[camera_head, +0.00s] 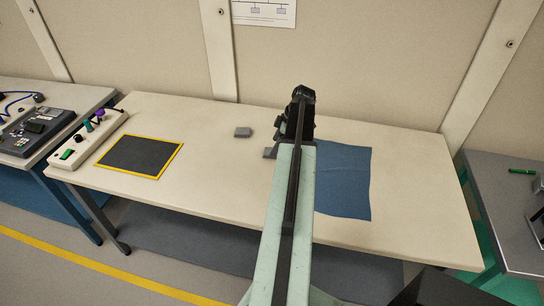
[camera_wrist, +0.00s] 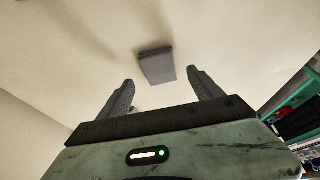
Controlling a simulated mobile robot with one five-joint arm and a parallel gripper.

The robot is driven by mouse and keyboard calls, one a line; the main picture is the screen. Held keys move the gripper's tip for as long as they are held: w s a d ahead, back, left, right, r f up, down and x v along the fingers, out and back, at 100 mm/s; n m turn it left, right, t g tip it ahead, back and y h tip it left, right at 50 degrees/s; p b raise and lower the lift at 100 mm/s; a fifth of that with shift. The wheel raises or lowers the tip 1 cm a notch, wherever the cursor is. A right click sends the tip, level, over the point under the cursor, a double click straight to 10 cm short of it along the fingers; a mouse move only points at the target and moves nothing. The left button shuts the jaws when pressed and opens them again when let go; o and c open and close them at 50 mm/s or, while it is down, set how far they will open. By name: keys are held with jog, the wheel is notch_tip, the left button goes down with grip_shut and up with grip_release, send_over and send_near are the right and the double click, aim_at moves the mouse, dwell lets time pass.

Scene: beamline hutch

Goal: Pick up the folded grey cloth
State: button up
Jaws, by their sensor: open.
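A small flat grey block that looks like the folded grey cloth (camera_head: 243,132) lies on the light table, left of my gripper in the head view. A second small grey piece (camera_head: 270,153) shows beside my arm, partly hidden by it. In the wrist view one grey folded-looking block (camera_wrist: 156,66) lies ahead of the fingertips, between their lines and apart from both. I cannot tell which of the two grey pieces it is. My gripper (camera_wrist: 160,82) is open and empty. In the head view its fingers are hard to make out at the dark end of my arm (camera_head: 298,112).
A blue cloth (camera_head: 345,185) lies flat right of my arm. A dark mat with a yellow border (camera_head: 140,156) and a control box (camera_head: 88,140) are at the left of the table (camera_head: 215,185). Side benches stand at both ends. The wall is close behind.

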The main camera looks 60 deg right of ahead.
jog(key=b+x, duration=0.2)
jog(key=x, duration=0.1)
jog(key=shift+f, duration=0.25)
jog(key=shift+r, duration=0.1)
jog(key=shift+c, duration=0.2)
jog(key=c, duration=1.4)
jog(key=shift+o, duration=0.2)
jog(key=shift+r, duration=0.1)
jog(key=shift+r+p, duration=0.65)
jog(key=shift+p, duration=0.15)
jog(key=shift+s+a+r+p, duration=0.1)
jog(key=shift+a+r+p, duration=0.1)
jog(key=shift+r+p, duration=0.45)
jog(key=shift+s+a+r+p, duration=0.1)
jog(key=shift+a+r+p, duration=0.05)
jog(key=shift+r+p, duration=0.45)
jog(key=s+a, duration=0.2)
jog(key=a, duration=0.2)
jog(key=s+a, duration=0.3)
jog(key=a, duration=0.1)
jog(key=s+a+r+p, duration=0.1)
jog(key=s+a, duration=0.2)
jog(key=a, duration=0.1)
jog(key=shift+a, duration=0.4)
